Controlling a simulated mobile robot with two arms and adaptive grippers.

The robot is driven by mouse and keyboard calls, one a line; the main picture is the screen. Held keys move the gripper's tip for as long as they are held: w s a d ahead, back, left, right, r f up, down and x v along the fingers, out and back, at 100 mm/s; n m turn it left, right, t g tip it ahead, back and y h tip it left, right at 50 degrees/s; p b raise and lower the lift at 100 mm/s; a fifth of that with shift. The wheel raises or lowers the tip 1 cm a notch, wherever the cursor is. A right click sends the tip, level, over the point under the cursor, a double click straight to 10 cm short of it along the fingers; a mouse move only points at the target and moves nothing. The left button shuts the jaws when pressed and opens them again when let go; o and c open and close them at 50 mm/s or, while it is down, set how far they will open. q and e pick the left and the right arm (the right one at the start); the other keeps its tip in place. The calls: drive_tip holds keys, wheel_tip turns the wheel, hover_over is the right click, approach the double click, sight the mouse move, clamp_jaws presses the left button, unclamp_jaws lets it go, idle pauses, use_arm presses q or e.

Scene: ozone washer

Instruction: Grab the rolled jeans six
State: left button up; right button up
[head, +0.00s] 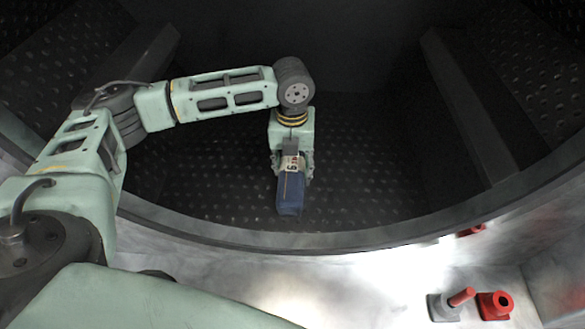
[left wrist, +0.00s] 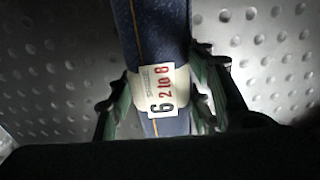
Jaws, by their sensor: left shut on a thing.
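The rolled jeans six (head: 290,194) are a dark blue roll with a pale label, held inside the dark washer drum. In the left wrist view the roll (left wrist: 160,38) runs up the middle, and its label reads "6" and "2 to 8". My left gripper (head: 291,170) is shut on the jeans, with a finger on each side of the roll near the label. The fingers also show in the left wrist view (left wrist: 160,95). The gripper hides part of the roll in the head view. My right gripper is not in view.
The drum's perforated wall (head: 370,170) surrounds the arm, with a raised dark rib (head: 470,105) at right and another at upper left. The metal rim (head: 350,240) curves across the front. Red and grey fittings (head: 495,305) sit outside at lower right.

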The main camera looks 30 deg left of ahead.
use_arm(q)
drive_tip(key=c, duration=0.4)
drive_tip(key=shift+c, duration=0.2)
drive_tip(key=shift+r, duration=0.15)
